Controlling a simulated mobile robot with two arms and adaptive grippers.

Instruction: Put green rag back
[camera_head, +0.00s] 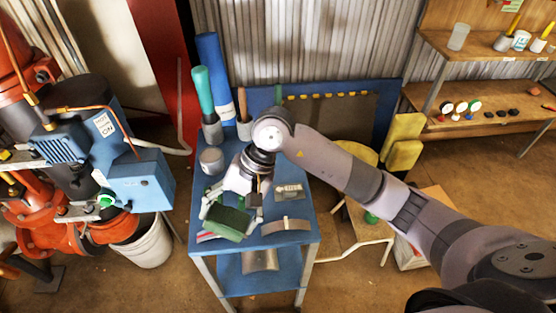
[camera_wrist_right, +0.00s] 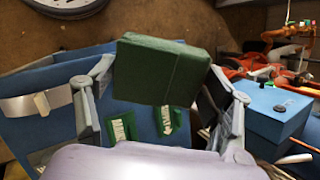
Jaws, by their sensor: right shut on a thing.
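The green rag (camera_head: 228,222), a folded dark green block, is at the left front of the blue cart in the head view. My right gripper (camera_head: 230,208) is shut on it from above. In the right wrist view the rag (camera_wrist_right: 162,70) sits between the two grey fingers and looks slightly tilted. I cannot tell whether it touches the cart top. The blue cart (camera_head: 309,222) is under the gripper. My left gripper is not in view.
On the cart are a grey tin (camera_head: 211,160), a green-handled tool (camera_head: 205,100), an arrow plate (camera_head: 289,190) and a curved metal strip (camera_head: 286,225). Red and blue pump equipment (camera_head: 130,178) stands left. A yellow chair (camera_head: 358,152) stands right. Shelves (camera_head: 480,98) are at the far right.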

